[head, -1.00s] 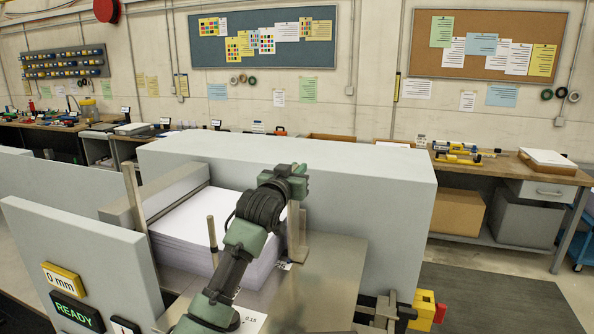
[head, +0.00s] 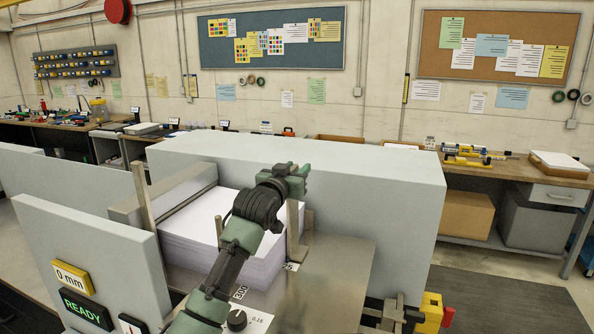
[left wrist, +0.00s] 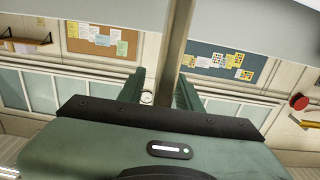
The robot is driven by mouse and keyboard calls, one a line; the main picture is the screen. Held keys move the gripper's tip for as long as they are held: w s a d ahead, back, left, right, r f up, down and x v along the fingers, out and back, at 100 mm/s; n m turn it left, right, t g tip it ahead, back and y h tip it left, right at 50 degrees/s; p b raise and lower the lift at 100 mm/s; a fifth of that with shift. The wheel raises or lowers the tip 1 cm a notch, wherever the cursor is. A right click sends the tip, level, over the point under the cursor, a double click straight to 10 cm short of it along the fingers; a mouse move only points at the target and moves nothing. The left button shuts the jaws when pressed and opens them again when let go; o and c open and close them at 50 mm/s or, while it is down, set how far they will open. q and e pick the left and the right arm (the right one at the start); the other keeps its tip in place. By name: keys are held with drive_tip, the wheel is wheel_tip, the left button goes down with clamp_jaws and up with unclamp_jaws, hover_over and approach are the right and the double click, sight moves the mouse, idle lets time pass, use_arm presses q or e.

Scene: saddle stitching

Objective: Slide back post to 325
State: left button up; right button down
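The back post (head: 294,232) is a flat upright metal bar at the right side of the white paper stack (head: 190,218). My left gripper (head: 301,172) is at the top of this post in the head view. In the left wrist view the post (left wrist: 174,55) runs between the two fingers of the left gripper (left wrist: 160,88), which are apart, with a gap at the left finger. I cannot tell whether the right finger touches it. A scale label reading 300 (head: 240,292) shows partly beside my arm. My right gripper is not in view.
A long grey housing (head: 400,205) stands behind the post. A grey panel (head: 95,250) at left carries a 0 mm plate (head: 73,278) and a READY display (head: 84,309). A thin rod (head: 220,228) and a taller post (head: 141,195) stand by the stack.

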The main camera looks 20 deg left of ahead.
use_arm(q)
drive_tip(key=shift+s+f, duration=0.1)
drive_tip(key=shift+s, duration=0.05)
drive_tip(key=s+b, duration=0.4)
drive_tip(key=s, duration=0.3)
drive_tip(key=shift+s+a, duration=0.15)
drive_tip(key=shift+s, duration=0.1)
